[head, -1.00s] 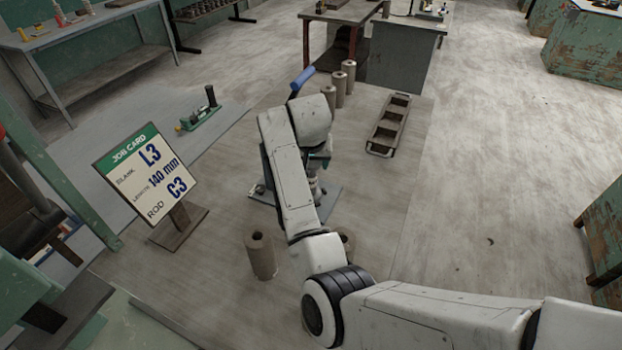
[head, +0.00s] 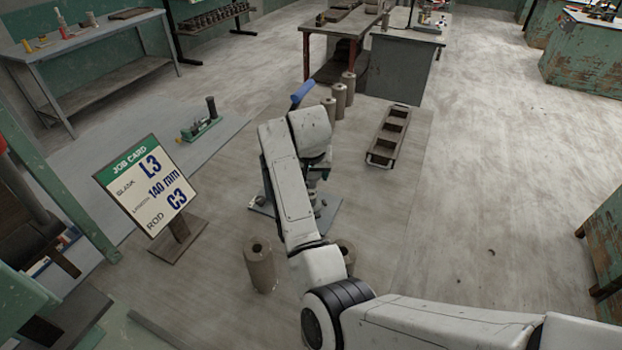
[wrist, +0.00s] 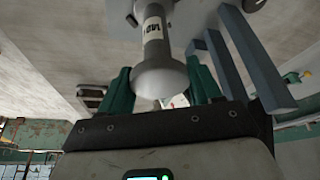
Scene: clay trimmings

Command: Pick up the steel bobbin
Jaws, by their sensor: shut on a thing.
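The steel bobbin (wrist: 153,55) is grey, with a rounded near end, a narrower body and a printed white label. In the wrist view it lies between the green fingers of my gripper (wrist: 160,70), which is shut on it. In the head view my white arm hides most of the gripper and the bobbin; only a small grey part shows beside the arm, above a blue-grey base plate (head: 328,212). I cannot tell whether the bobbin touches the plate.
Blue-grey bars (wrist: 238,55) stand close right of the gripper in the wrist view. Clay-coloured cylinders (head: 259,265) stand near the arm. A job card (head: 150,185) is at left. A slotted tray (head: 388,136) lies behind right.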

